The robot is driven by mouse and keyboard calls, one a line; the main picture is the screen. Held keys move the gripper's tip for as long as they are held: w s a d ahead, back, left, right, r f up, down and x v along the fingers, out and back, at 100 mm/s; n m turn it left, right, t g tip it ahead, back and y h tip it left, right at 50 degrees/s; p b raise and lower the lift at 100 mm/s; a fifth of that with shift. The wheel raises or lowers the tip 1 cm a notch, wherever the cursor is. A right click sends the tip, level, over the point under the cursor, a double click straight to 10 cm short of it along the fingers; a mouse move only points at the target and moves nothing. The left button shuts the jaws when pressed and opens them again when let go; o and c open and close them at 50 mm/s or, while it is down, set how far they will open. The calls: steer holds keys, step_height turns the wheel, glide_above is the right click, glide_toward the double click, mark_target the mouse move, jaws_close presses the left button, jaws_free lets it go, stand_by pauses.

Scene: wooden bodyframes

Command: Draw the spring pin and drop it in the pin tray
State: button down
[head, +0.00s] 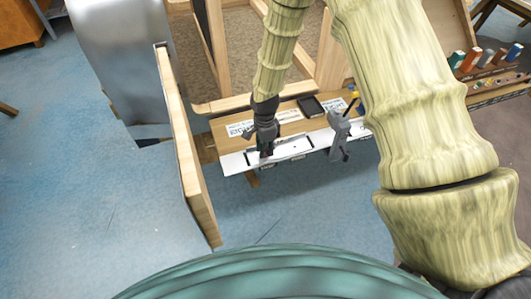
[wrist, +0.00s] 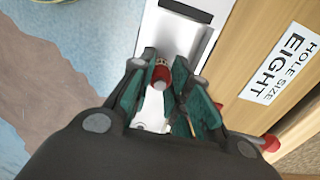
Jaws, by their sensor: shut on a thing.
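My gripper (head: 266,150) points down at the left part of a white strip (head: 232,163) along the front edge of a wooden board. In the wrist view my gripper (wrist: 168,95) has its green-lined fingers closed around a small red piece (wrist: 161,77) with a metallic tip, which appears to be the spring pin's head. The red piece is over the white strip; I cannot tell whether its lower end is still seated. A dark square tray-like item (head: 312,106) lies on the board; I cannot tell whether it is the pin tray.
A grey clamp-like tool (head: 340,135) stands on the strip to the right. An upright wooden panel (head: 185,150) rises at left. A label reading hole size eight (wrist: 282,65) is on the wood. A rack with colored handles (head: 490,58) is at far right. Blue floor is open in front.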

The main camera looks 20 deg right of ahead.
steer(key=shift+r+p, duration=0.45)
steer(key=shift+r, duration=0.2)
stand_by(0.4)
steer(key=shift+r+p, duration=1)
steer(key=shift+r, duration=0.5)
